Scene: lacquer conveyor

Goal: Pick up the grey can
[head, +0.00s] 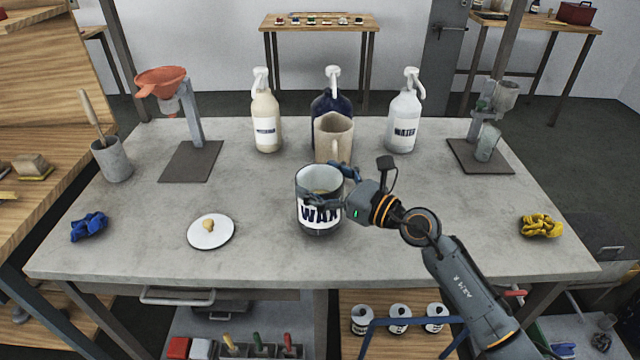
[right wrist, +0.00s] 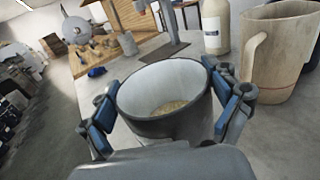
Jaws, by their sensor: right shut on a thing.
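The grey can (head: 319,221) has a white label reading WAX and stands upright at the middle of the table in the head view. It is open at the top. In the right wrist view the can (right wrist: 170,125) shows a pale inside with some tan contents at the bottom. I cannot tell whether the can's base touches the table. My left gripper is not in view.
A beige jug (head: 334,140) stands close behind the can. Behind it are a cream bottle (head: 266,125), a dark blue bottle (head: 326,102) and a white bottle (head: 403,125). A white dish (head: 211,240) lies left of the can. The tabletop (head: 440,210) right of it is mostly clear.

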